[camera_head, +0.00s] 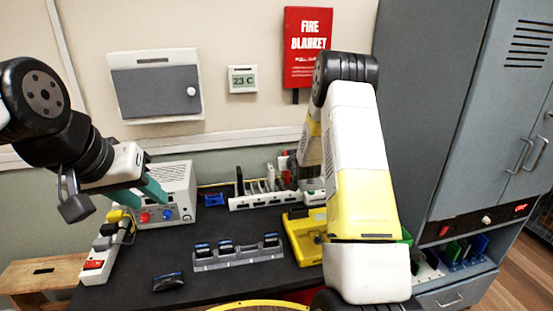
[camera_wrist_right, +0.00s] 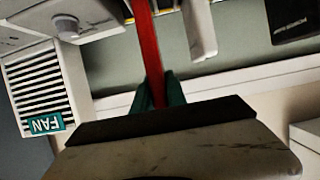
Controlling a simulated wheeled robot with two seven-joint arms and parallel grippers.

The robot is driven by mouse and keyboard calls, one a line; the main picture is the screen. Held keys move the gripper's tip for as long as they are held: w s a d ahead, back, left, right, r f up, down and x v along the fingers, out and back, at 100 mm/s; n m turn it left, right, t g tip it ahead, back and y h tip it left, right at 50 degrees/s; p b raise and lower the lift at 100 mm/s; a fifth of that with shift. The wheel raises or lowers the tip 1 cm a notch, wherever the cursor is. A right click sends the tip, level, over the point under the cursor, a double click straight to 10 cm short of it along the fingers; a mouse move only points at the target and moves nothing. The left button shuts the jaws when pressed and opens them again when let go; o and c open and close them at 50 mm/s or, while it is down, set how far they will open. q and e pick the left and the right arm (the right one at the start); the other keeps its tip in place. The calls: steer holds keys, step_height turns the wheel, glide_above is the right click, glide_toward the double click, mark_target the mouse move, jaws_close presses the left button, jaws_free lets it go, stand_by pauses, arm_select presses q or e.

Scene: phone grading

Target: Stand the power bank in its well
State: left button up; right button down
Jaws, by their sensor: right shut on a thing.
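In the right wrist view my right gripper (camera_wrist_right: 158,92) has its green fingers shut on a thin red slab (camera_wrist_right: 152,45), seen edge-on; it may be the power bank, but I cannot tell for sure. My left gripper (camera_head: 147,196) is open and empty in front of the grey instrument box. A white slotted rack (camera_head: 265,200) stands at the back of the dark bench, with several thin upright things in it. I cannot tell which well is the power bank's.
A grey holder (camera_head: 238,261) with black, blue-topped units stands mid-bench; a similar unit (camera_head: 168,282) lies front left. A yellow tray (camera_head: 301,243) is partly behind my right arm. A power strip (camera_head: 97,264) edges the left. A vented FAN box (camera_wrist_right: 42,85) shows in the wrist view.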

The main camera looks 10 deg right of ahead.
steer(key=shift+f, duration=0.15)
stand_by(0.5)
steer(key=shift+f, duration=1.85)
steer(key=shift+f, duration=0.35)
steer(key=c, duration=1.3)
jaws_free()
steer(key=shift+o, duration=0.2)
